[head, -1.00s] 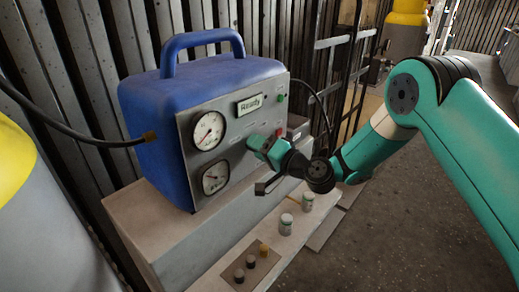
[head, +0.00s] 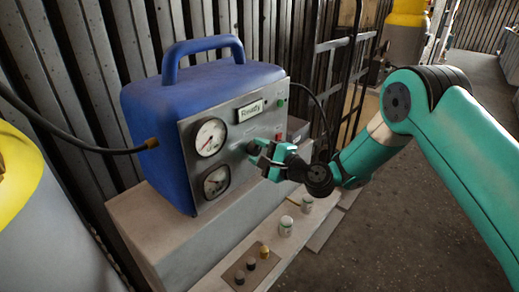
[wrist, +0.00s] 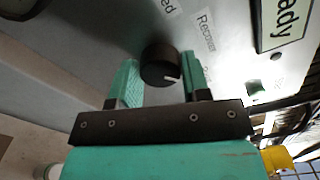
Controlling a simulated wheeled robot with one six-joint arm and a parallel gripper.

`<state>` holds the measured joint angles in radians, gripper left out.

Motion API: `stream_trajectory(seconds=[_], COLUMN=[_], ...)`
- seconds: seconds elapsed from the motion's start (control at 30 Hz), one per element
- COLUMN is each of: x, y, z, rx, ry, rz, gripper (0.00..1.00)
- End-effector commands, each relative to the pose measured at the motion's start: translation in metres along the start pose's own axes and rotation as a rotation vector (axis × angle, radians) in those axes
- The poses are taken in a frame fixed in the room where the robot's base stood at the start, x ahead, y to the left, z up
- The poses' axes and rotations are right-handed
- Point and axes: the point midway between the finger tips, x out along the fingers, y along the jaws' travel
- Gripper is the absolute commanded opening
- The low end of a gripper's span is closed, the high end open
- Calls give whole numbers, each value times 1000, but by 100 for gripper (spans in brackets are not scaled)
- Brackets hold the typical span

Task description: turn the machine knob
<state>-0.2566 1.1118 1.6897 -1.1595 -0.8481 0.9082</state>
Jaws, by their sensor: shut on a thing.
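The machine is a blue box (head: 158,125) with a handle and a grey front panel (head: 228,172). The black knob (wrist: 160,68) shows in the wrist view, on the panel, with a white mark on its rim pointing to the lower right of the picture. My gripper (head: 256,152) is at the panel. In the wrist view its two teal fingers (wrist: 160,80) are on either side of the knob, shut on it. In the head view the gripper hides the knob. A label reading "Recover" (wrist: 206,32) and part of another ending in "ed" (wrist: 167,6) are near the knob.
Two dial gauges (head: 210,137) and a "Ready" display (head: 249,111) are on the panel. A hose (head: 100,148) joins the machine's left side. Small bottles (head: 286,226) and a plate of small knobs (head: 252,266) are on the ledge below. A yellow-topped cylinder stands at the left.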

Motion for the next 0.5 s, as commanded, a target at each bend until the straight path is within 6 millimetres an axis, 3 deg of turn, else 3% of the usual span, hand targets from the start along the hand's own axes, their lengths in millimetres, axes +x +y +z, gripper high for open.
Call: stream_trajectory(seconds=[0.5], x=[-1], y=[1], z=[-1], rx=[158], ry=[3], rz=[3], gripper=[19])
